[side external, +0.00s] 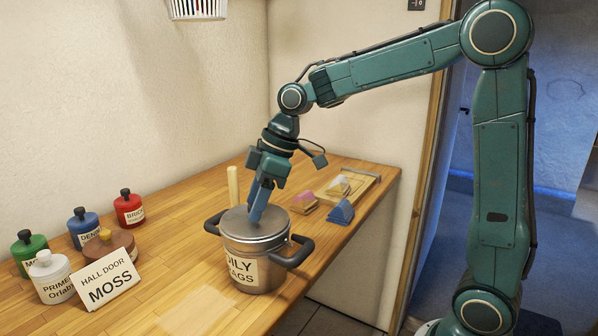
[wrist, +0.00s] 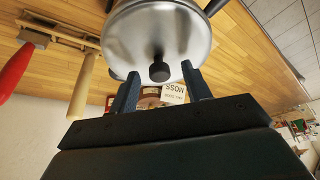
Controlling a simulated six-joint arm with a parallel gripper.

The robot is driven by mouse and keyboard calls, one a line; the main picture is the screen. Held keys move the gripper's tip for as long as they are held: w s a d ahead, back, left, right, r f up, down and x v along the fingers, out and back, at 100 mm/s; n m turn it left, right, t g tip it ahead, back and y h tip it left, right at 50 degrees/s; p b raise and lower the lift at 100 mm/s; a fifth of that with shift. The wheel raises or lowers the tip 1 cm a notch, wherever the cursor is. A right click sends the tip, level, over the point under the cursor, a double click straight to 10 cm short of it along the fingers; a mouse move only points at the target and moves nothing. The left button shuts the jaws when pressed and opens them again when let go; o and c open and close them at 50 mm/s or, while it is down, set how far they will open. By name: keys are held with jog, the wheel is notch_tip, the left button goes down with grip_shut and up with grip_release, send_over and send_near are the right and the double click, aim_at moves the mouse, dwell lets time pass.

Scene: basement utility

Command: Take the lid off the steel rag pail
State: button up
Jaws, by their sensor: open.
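The steel rag pail (side external: 262,268) stands on the wooden counter with a label that reads in part "OILY RAGS" and two dark side handles. Its steel lid (side external: 240,222) is on top of it. In the wrist view the lid (wrist: 178,50) has a dark round knob (wrist: 159,72) at its middle. My gripper (side external: 262,206) points down over the lid. In the side view the fingers hide the knob.
Green, blue, red and white bottles (side external: 53,278) stand at the left, by a card reading "HALL DOOR MOSS" (side external: 108,281). Several coloured blocks (side external: 340,212) and a wooden board (side external: 362,180) lie right of the pail. A wooden handle (side external: 233,186) rises behind it.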

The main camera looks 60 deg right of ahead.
dwell(0.4)
grip_shut()
jog(key=shift+r, duration=0.1)
notch_tip(320, 180, up, 10)
dwell(0.8)
dwell(0.4)
